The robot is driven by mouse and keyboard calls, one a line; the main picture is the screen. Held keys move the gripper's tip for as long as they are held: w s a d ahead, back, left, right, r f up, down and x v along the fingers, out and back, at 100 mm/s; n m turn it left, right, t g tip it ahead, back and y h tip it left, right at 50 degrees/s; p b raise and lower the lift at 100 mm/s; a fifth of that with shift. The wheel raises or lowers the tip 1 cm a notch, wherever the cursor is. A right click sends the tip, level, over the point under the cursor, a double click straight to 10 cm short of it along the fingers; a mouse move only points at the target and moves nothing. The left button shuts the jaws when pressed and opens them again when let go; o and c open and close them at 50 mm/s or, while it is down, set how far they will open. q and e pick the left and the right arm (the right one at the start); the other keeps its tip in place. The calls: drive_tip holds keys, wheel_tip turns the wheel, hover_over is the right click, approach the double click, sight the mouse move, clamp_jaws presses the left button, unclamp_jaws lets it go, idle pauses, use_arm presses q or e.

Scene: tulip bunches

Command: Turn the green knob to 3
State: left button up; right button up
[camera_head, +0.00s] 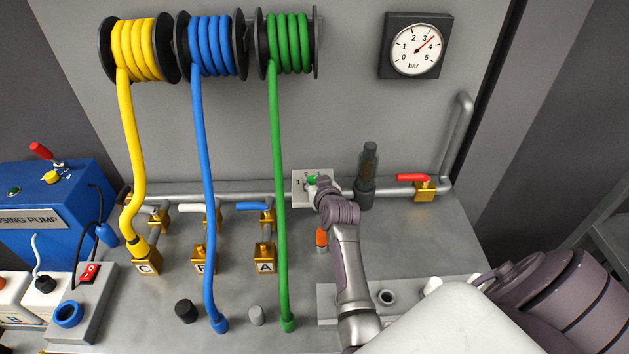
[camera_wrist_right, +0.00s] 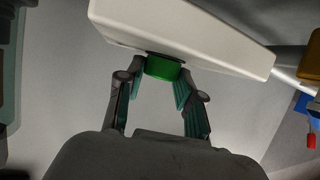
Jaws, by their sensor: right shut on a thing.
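The green knob (camera_head: 312,179) sits on a pale plate (camera_head: 300,199) on the pipe at the foot of the grey wall. A "1" is readable on the plate's left side; my gripper hides much of the rest, so I cannot read the knob's setting. My right gripper (camera_head: 318,188) reaches the knob from the front. In the right wrist view, the knob (camera_wrist_right: 163,68) lies between the two fingertips (camera_wrist_right: 160,82), and the gripper is shut on it. My left gripper is not in view.
A gauge (camera_head: 416,47) marked bar points between 3 and 4. The green hose (camera_head: 279,220) hangs just left of the plate. A dark cylindrical fitting (camera_head: 367,175) and a red-handled valve (camera_head: 424,188) stand to the right. An orange-topped item (camera_head: 321,237) is beside my arm.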

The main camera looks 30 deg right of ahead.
drive_tip(key=shift+d, duration=0.1)
drive_tip(key=shift+d+r+n+y, duration=0.1)
drive_tip(key=shift+d+n+y, duration=0.1)
drive_tip(key=shift+n+y, duration=0.5)
drive_tip(key=shift+d+n+t+y+b, duration=0.1)
drive_tip(key=shift+n+t+y+b, duration=0.2)
drive_tip(key=shift+n+y+b, duration=0.8)
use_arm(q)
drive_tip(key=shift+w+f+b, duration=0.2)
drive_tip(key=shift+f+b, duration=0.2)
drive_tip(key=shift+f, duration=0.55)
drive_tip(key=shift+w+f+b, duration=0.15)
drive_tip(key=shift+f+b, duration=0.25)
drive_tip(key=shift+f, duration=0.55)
use_arm(e)
drive_tip(key=shift+n+y, duration=0.4)
drive_tip(key=shift+y, duration=0.3)
drive_tip(key=o, duration=1.2)
drive_tip(key=shift+w, duration=0.15)
drive_tip(key=shift+c, duration=0.2)
